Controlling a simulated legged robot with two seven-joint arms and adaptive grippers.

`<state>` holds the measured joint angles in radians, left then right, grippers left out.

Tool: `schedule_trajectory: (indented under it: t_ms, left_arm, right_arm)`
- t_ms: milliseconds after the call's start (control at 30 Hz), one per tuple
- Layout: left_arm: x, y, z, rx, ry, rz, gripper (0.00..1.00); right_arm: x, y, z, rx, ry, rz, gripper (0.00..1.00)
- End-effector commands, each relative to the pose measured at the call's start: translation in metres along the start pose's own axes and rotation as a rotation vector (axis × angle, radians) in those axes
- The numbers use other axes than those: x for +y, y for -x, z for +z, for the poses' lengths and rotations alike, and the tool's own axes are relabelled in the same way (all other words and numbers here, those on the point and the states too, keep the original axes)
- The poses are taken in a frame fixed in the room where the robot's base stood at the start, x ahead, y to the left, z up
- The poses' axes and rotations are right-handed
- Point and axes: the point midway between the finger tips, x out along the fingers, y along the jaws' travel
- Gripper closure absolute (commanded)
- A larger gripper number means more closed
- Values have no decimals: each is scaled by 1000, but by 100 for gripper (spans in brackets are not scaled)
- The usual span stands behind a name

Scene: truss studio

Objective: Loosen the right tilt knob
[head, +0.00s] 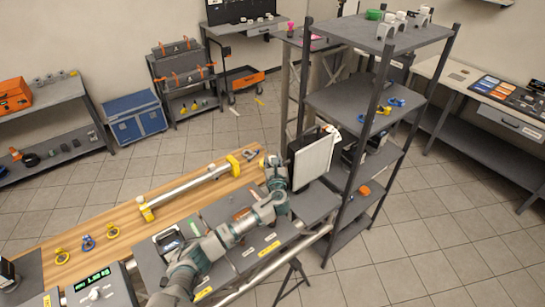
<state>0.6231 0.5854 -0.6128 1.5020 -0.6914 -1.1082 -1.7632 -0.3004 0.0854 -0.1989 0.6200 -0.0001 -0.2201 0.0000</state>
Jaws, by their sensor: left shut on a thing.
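A flat panel light (314,158) with a pale face and dark edges stands upright beside the shelf rack, at the far right end of the workbench. My left arm reaches from the bottom of the head view to the panel's left side. My left gripper (272,163) is there, close beside the panel, and is shut on a small part that appears to be the tilt knob. The knob is hidden by the gripper and too small to make out. My right gripper is out of view.
A wooden workbench (190,220) carries a silver tube (190,188) with yellow end clamps and several small ring clamps. A dark shelf rack (352,103) stands close to the panel's right. A stand leg is below the bench. Tiled floor is open at right.

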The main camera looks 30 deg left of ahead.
Motion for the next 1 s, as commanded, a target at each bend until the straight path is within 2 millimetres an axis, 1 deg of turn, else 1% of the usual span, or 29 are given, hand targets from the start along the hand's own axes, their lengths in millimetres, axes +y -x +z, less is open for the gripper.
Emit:
schedule_trajectory:
  t_ms: [33,133,367,567,700,1000]
  left_arm:
    - [0,0,0,6,2,46,97]
    - [-1,0,0,6,2,141,98]
    - [-1,0,-1,4,1,359,98]
    - [-1,0,-4,3,0,531,98]
    - [0,0,-5,2,1,633,98]
    - [0,0,-4,2,-1,770,98]
  right_arm:
    - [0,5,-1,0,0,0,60]
    - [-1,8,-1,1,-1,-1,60]
    - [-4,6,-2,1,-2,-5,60]
    - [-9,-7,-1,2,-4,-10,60]
    - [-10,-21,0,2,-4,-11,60]
    - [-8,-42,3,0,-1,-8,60]
